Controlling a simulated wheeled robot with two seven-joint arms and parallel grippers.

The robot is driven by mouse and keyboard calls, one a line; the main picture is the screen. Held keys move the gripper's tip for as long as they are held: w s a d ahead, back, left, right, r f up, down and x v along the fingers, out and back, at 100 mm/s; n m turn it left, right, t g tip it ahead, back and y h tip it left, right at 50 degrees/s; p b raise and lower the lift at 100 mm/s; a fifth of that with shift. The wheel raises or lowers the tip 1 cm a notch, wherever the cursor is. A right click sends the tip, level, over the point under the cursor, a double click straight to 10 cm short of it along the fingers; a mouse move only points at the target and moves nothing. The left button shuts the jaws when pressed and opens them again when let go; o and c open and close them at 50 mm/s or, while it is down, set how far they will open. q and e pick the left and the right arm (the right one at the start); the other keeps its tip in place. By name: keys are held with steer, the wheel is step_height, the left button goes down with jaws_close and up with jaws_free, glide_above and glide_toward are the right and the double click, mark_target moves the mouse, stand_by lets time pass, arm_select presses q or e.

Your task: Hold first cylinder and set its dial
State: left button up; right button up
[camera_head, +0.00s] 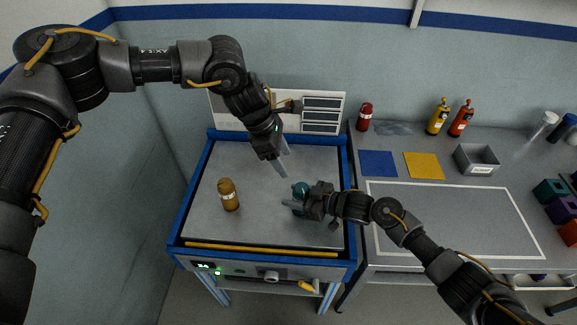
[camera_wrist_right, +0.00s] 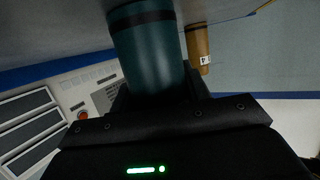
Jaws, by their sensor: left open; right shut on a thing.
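A teal cylinder (camera_head: 299,189) stands on the grey top of the blue-framed test station (camera_head: 264,163). My right gripper (camera_head: 301,205) is shut on it from the right; the teal cylinder (camera_wrist_right: 150,50) also fills the middle of the right wrist view between the fingers. My left gripper (camera_head: 281,163) is open and empty, above the surface and up-left of the teal cylinder. An amber cylinder (camera_head: 229,196) with a white label stands to the left; it also shows in the right wrist view (camera_wrist_right: 199,48). I cannot make out a dial on the teal cylinder.
A white panel with dark screens (camera_head: 322,114) stands at the station's back edge. The right bench holds a red cylinder (camera_head: 364,117), yellow (camera_head: 438,117) and orange (camera_head: 461,119) bottles, blue and yellow mats, and a grey bin (camera_head: 476,159).

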stand_by(0.4)
steer(key=o, duration=1.3)
